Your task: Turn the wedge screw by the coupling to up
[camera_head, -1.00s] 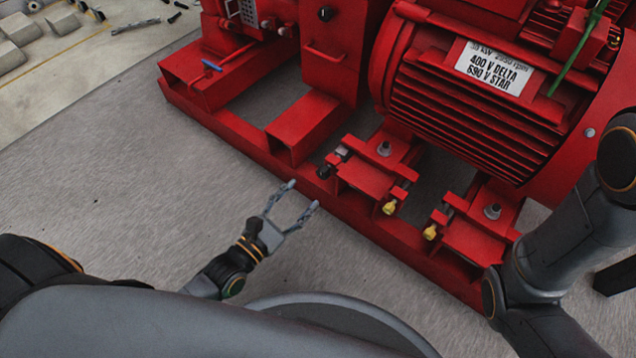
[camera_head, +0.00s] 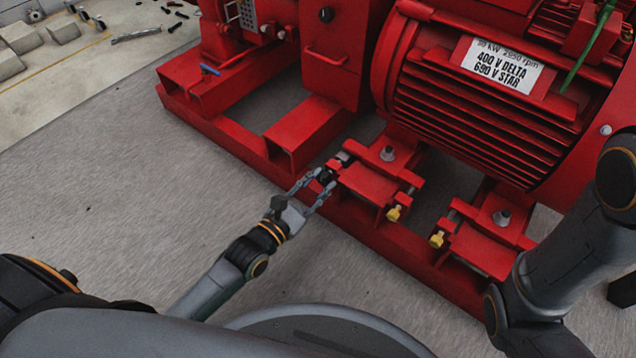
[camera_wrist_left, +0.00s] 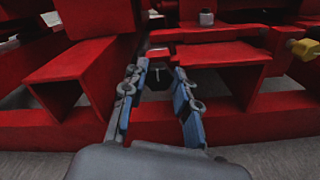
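The dark wedge screw (camera_head: 325,175) sits at the left end of the near motor foot block on the red base frame, on the coupling side. My left gripper (camera_head: 321,180) is open, with its two fingertips close to the screw head, one on each side. In the left wrist view, the dark screw head (camera_wrist_left: 157,81) shows between the tips of the open gripper (camera_wrist_left: 158,76). A gap shows between the fingers and the screw there. I cannot tell how the screw is turned. My right arm shows at the right, but its gripper is out of view.
The red motor (camera_head: 480,110) stands behind the foot blocks. Two yellow screws, one (camera_head: 393,213) and another (camera_head: 436,239), stick out to the right of the wedge screw. A hollow red beam (camera_head: 300,135) lies left of it. The grey floor in front is free.

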